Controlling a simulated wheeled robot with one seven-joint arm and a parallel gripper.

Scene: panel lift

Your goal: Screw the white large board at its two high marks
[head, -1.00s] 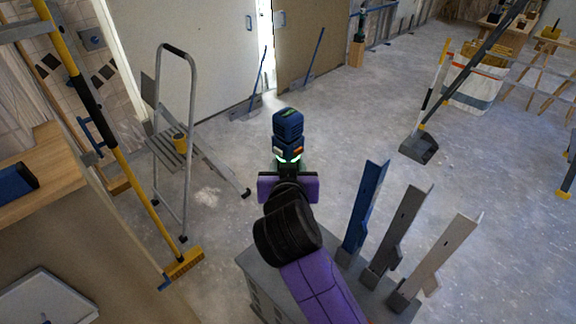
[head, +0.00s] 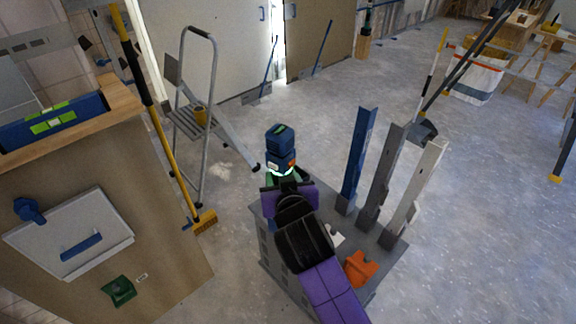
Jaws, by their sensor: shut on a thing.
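The white board (head: 65,235) is against the pale wooden panel (head: 165,215) at the lower left, seen at a slant. A blue bar (head: 82,247) is on its face and a blue knob-like piece (head: 30,210) is at its upper left corner. I cannot make out any marks on it. My gripper (head: 284,180) is shut on a blue power driver (head: 280,145), held upright in the middle of the view, well to the right of the board. The driver's lower part is hidden by my gripper.
A grey cart (head: 265,245) below my arm carries upright blue, grey and white profiles and an orange item (head: 360,268). A blue level (head: 55,122) lies on the wooden top at left. A stepladder (head: 190,120) and broom (head: 205,222) stand behind.

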